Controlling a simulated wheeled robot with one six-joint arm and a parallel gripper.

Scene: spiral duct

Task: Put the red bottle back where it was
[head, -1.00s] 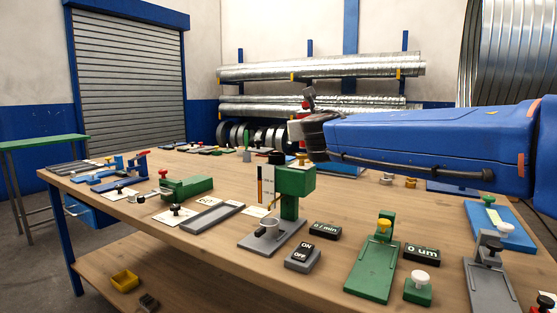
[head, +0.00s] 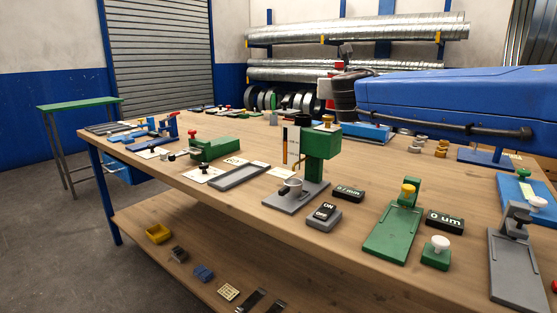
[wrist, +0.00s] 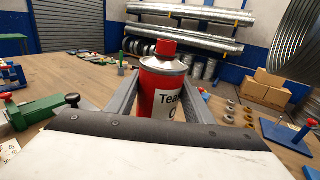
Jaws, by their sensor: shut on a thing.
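The red bottle (wrist: 163,92) is a red can with a red cap, a silver shoulder and a white label reading "Tea…". In the wrist view it stands upright between the two grey fingers of my gripper (wrist: 162,100), which is shut on it. Its lower part is hidden by the gripper body. In the head view only small red bits of the bottle (head: 329,104) show beside my dark wrist, above the far part of the workbench (head: 290,225). I cannot tell whether its base touches the bench.
A green-and-grey test stand (head: 322,150) rises from the bench left of my arm. A green clamp fixture (head: 398,228) and a grey fixture (head: 515,262) stand near the front edge. Cardboard boxes (wrist: 262,88) and racked ducts (head: 350,30) are behind. Small parts line the far edge.

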